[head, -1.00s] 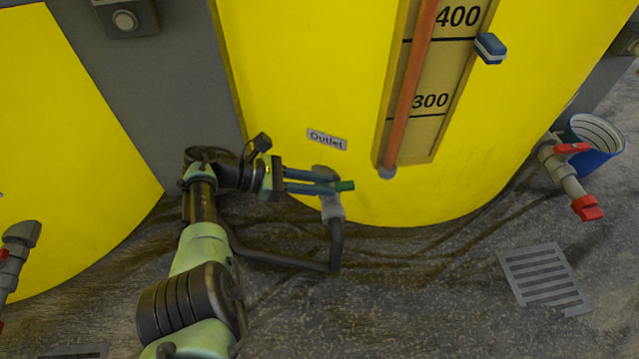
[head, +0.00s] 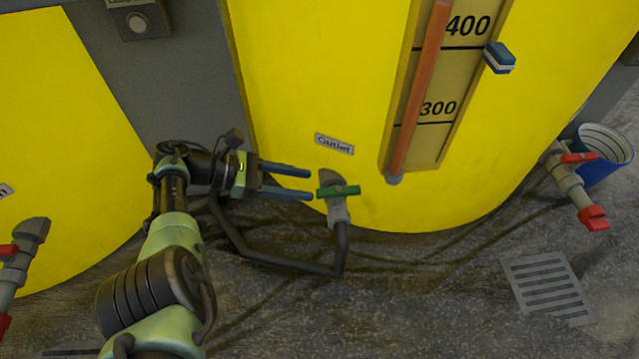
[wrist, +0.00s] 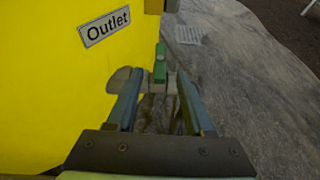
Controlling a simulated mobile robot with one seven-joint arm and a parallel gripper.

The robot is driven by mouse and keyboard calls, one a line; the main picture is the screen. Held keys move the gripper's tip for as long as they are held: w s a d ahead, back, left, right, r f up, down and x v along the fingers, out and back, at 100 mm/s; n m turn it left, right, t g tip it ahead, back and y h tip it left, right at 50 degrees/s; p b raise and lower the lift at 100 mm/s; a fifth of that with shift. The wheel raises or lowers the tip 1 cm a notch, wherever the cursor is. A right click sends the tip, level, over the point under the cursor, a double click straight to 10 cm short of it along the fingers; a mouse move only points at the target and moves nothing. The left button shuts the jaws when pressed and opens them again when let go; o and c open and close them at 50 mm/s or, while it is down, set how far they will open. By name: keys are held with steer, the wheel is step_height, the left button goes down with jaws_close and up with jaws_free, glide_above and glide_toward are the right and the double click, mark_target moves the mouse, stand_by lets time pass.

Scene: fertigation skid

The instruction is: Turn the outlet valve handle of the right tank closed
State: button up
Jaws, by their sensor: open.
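The right tank (head: 290,80) is the large yellow one with the "Outlet" label (head: 334,144). Below the label, its grey outlet valve (head: 338,212) carries a green handle (head: 340,191), which lies crosswise to the outlet pipe. My gripper (head: 311,184) is open and empty, just left of the handle, its two blue fingers pointing at it. A small gap shows between the fingertips and the handle in the head view. In the wrist view the green handle (wrist: 160,65) shows straight ahead between the fingers, beyond their tips.
A dark hose (head: 290,266) bends from the outlet along the floor, below my gripper. A red-handled valve (head: 578,158) and a blue bucket (head: 602,170) are at the right. Another yellow tank (head: 50,120) stands left. A floor grate (head: 547,285) lies at the lower right.

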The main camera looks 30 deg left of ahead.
steer(key=b+v, duration=0.1)
steer(key=v, duration=0.6)
steer(key=shift+b, duration=0.35)
